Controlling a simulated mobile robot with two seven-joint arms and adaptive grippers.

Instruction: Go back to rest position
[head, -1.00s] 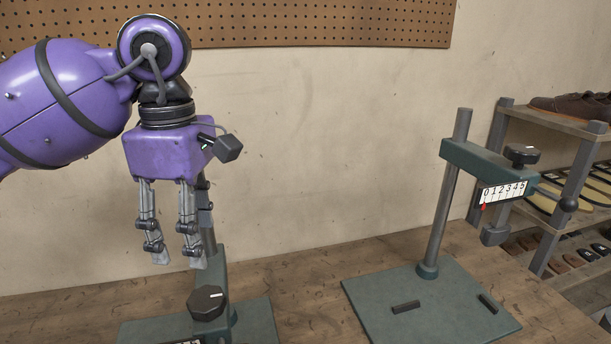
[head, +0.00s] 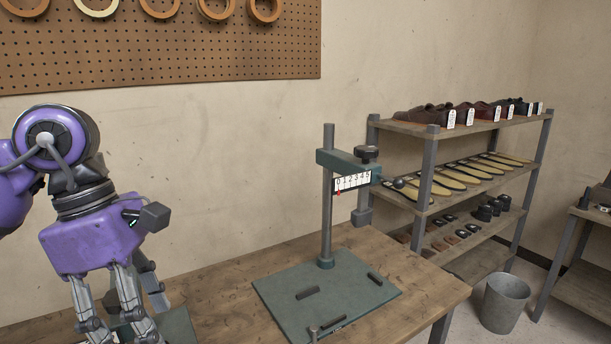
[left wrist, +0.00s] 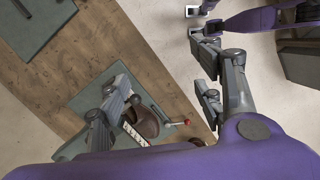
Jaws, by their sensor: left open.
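My left gripper (head: 120,325) is at the lower left of the head view, pointing down, with its fingertips cut off or close to the bottom edge. It is open and nothing shows between its fingers. In the left wrist view its two fingers (left wrist: 165,75) stand wide apart above the table edge. Another purple part of my body shows at the top right of that view, with grey links and pale ends; whether it is the right gripper's open or shut jaw is unclear. The right gripper is not in the head view.
A stand with a scale (head: 352,181) rises from a green base plate (head: 350,300) on the wooden table (head: 225,270). A brown shoe (left wrist: 145,120) is below my left gripper. Shelves (head: 440,130) and a bin (head: 503,305) stand at the right.

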